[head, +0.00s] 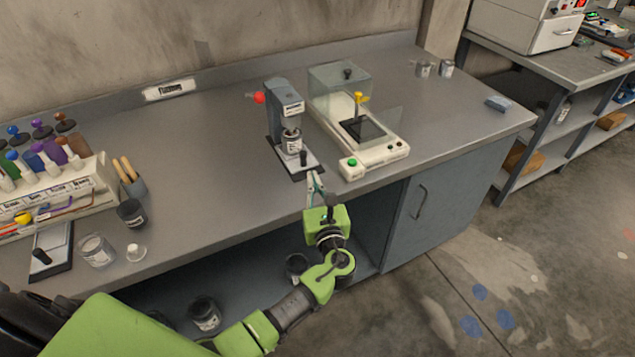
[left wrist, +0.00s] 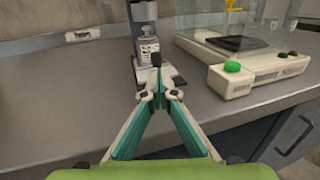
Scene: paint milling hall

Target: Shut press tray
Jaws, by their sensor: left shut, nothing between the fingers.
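The press (head: 287,107) is a grey upright device with a red knob, standing on the bench left of the balance. Its tray (head: 297,170) is a flat dark plate sticking out at the front, with a black knob (head: 303,158) on it. A labelled can (head: 292,141) sits under the press head. The press also shows in the left wrist view (left wrist: 145,14), with the can (left wrist: 147,51). My left gripper (head: 315,180) is shut and empty, with its fingertips (left wrist: 160,95) in front of the tray knob (left wrist: 156,60). Whether they touch is unclear. My right gripper is not in view.
A white balance (head: 375,152) with a glass shield and a green button stands close on the right. A paint rack (head: 60,190), jars and a small black-handled plate lie at the left. The bench between rack and press is clear.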

